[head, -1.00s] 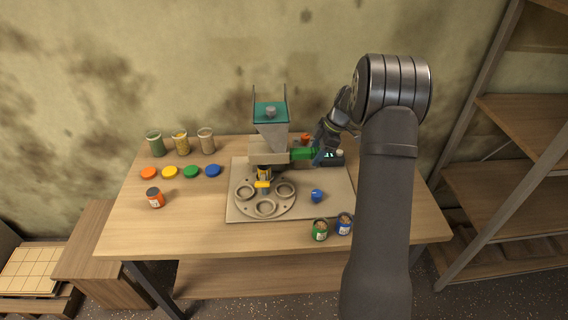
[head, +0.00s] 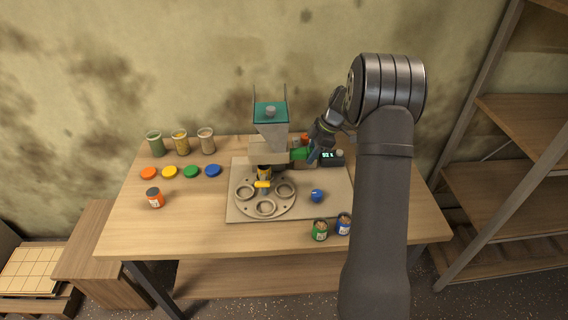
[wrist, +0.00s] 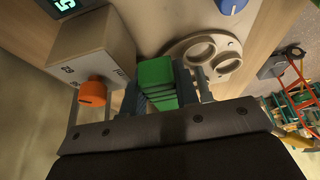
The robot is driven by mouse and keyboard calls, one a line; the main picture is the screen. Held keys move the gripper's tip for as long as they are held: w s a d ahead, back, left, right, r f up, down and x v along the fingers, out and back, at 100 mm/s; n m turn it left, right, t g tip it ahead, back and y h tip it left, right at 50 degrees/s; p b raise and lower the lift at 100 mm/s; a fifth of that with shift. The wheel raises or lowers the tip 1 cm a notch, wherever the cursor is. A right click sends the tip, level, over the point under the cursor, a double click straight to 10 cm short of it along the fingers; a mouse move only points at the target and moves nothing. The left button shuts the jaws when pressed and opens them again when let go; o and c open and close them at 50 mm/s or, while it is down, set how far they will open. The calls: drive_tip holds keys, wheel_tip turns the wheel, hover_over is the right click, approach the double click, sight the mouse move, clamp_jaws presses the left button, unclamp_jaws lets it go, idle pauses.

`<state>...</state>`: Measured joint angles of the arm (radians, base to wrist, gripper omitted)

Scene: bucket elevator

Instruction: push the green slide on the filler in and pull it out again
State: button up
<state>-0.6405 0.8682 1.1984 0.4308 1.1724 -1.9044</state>
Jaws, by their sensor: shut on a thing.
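The filler (head: 270,138) stands at the back of the board, with a teal-topped hopper over a beige body. Its green slide (head: 299,154) sticks out of the right side of the body. My gripper (head: 312,156) is at the slide's outer end, shut on it. In the wrist view the green slide (wrist: 156,82) lies between the two fingers of my gripper (wrist: 160,92). The slide's inner end is hidden in the filler body.
A round turntable (head: 265,198) with ring seats lies in front of the filler. A display box (head: 330,158) stands right of the slide, and an orange knob (wrist: 93,92) sits close beside my gripper. A blue knob (head: 316,195) and two cans (head: 320,230) are nearer the front.

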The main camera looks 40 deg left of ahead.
sight(301, 150)
drive_tip(key=shift+s+a, duration=1.5)
drive_tip(key=shift+w+d, duration=0.1)
idle(1.3)
drive_tip(key=shift+w+d, duration=2.05)
drive_tip(key=shift+s+a, duration=0.15)
idle(0.6)
drive_tip(key=o, duration=0.7)
drive_tip(key=shift+o, duration=0.2)
drive_tip(key=shift+r, duration=0.1)
